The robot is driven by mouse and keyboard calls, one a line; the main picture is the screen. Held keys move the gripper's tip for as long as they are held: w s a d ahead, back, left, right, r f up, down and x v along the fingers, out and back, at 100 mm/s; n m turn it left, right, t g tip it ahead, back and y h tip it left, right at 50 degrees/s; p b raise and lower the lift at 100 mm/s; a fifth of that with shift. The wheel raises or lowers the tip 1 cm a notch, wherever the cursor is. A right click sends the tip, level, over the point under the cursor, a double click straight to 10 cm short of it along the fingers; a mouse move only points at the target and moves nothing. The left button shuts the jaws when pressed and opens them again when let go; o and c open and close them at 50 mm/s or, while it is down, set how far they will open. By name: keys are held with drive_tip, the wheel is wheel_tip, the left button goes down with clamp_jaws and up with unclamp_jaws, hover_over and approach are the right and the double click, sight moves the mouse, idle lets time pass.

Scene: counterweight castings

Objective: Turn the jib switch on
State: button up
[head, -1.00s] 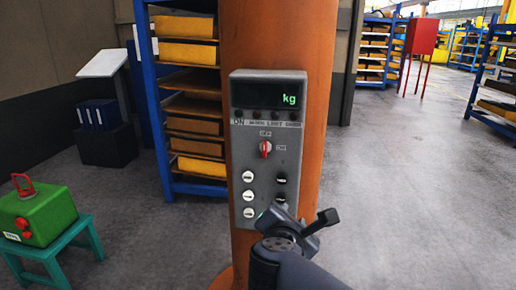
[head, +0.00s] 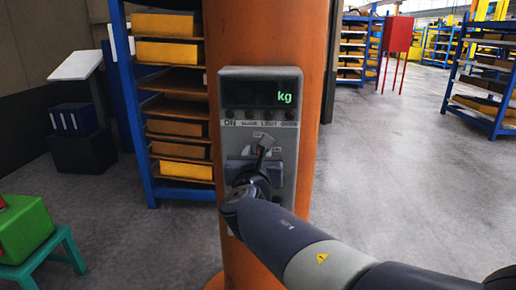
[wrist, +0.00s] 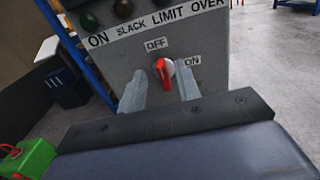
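The jib switch is a red knob with a white mark (wrist: 164,72) on a grey control box (head: 287,160). In the wrist view it stands roughly upright, towards the OFF label (wrist: 156,44) above it; the ON label (wrist: 193,61) is to its right. My gripper (wrist: 159,68) is open, with one pale finger on each side of the knob. I cannot tell whether either finger touches it. In the head view my gripper (head: 260,158) covers the knob and the middle of the box.
The box hangs on an orange column (head: 322,60). Its display (head: 262,93) shows "kg", with several lamps below. A blue shelf (head: 130,110) stands behind at left, a green block (head: 22,230) on a teal stool (head: 50,262) at lower left.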

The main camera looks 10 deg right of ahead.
sight(259, 152)
drive_tip(key=shift+x, duration=1.5)
drive_tip(key=shift+s, duration=0.1)
clamp_jaws()
